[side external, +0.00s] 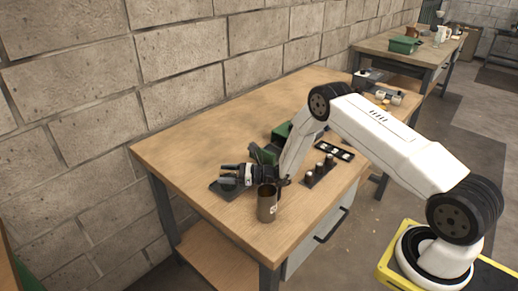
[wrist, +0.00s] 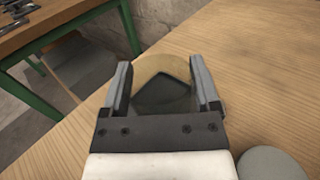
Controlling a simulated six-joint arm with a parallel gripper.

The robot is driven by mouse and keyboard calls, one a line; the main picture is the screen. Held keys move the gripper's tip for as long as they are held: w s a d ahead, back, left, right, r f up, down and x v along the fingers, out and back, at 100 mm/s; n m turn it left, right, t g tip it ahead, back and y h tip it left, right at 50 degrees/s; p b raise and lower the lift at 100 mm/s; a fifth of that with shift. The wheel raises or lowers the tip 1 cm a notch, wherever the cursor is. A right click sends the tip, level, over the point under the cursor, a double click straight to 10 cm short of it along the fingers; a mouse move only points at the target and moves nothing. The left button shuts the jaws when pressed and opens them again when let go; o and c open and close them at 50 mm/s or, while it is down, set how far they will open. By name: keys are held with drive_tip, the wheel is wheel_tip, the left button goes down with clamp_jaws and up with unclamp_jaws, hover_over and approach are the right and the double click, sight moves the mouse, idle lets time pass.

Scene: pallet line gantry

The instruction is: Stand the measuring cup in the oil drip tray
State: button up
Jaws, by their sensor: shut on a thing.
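My gripper (side external: 229,174) is low over the left part of the wooden bench, fingers toward the left. In the wrist view its two fingers (wrist: 162,86) are shut on the sides of a see-through, amber-tinted round measuring cup (wrist: 160,64). A dark, flat oil drip tray (side external: 217,190) lies under the gripper in the side view, partly hidden by it. A dark angular shape that looks like the tray shows through the cup. I cannot tell whether the cup touches the tray. The cup is not clear in the side view.
A brown metal can (side external: 267,205) stands close beside my gripper, near the bench's front edge. A grey disc (wrist: 272,163) shows at the wrist view's lower right. A rack with small cylinders (side external: 319,170) and a green container (side external: 282,131) are farther right. The bench's back left is clear.

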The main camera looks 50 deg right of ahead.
drive_tip(key=o, duration=1.1)
drive_tip(key=shift+d+r, duration=0.1)
drive_tip(key=shift+r, duration=0.05)
drive_tip(key=shift+v, duration=3.7)
